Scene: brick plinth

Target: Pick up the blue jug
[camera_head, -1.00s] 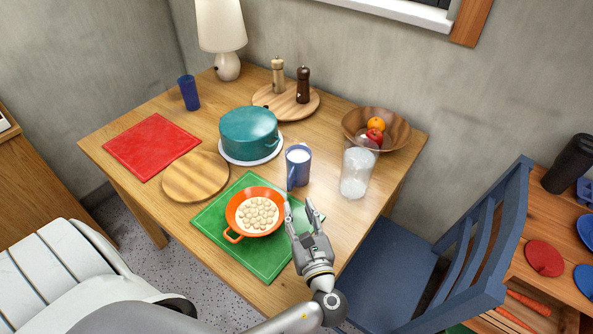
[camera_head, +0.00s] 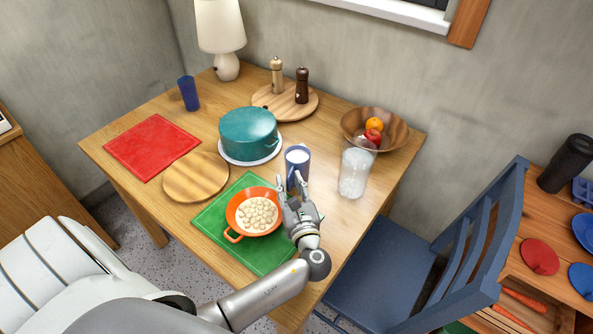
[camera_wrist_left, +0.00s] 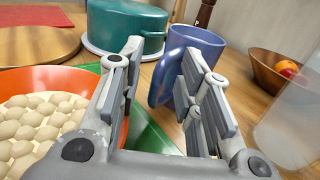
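The blue jug (camera_head: 302,167) stands upright on the wooden table, with something white inside. In the left wrist view the jug (camera_wrist_left: 208,45) is just ahead, its handle (camera_wrist_left: 160,80) turned toward me. My left gripper (camera_head: 290,179) is open and empty, close in front of the jug on its handle side. In the left wrist view the handle shows between the two spread fingers (camera_wrist_left: 162,52); I cannot tell whether it is inside the grasp or just beyond the tips. My right gripper is not in view.
An orange pan (camera_head: 244,229) of round pale pieces on a green mat (camera_head: 264,258) lies left of the gripper. A clear container (camera_head: 355,172) stands close right of the jug. A teal pot (camera_head: 248,135) is behind left, a fruit bowl (camera_head: 400,135) behind right. A blue chair (camera_head: 372,272) stands right.

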